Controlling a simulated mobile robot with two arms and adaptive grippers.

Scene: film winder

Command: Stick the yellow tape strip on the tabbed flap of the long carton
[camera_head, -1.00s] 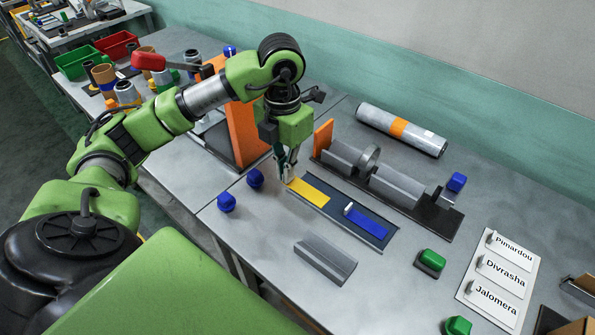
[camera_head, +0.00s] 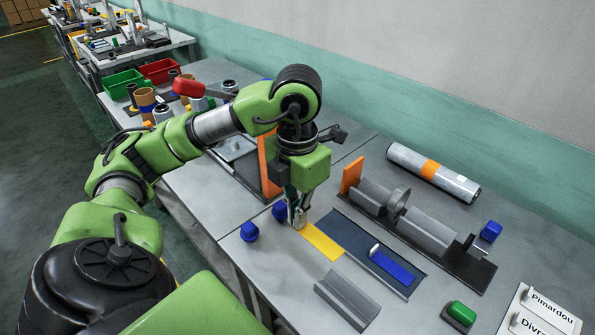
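The yellow tape strip (camera_head: 323,243) is a flat strip at the near-left edge of the dark tray (camera_head: 352,232). My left gripper (camera_head: 298,222) points down at the strip's left end and looks shut on it. The fingers hide that end, and how far the strip is above the table is hard to tell. A blue strip (camera_head: 393,266) with a white tab lies in the tray's right part. My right gripper is not in view.
A grey angled channel (camera_head: 347,300) lies in front of the tray. Behind it stand the winder fixture (camera_head: 425,232) and a silver roll with an orange band (camera_head: 432,171). A green button (camera_head: 460,312) and name cards (camera_head: 545,310) are at right.

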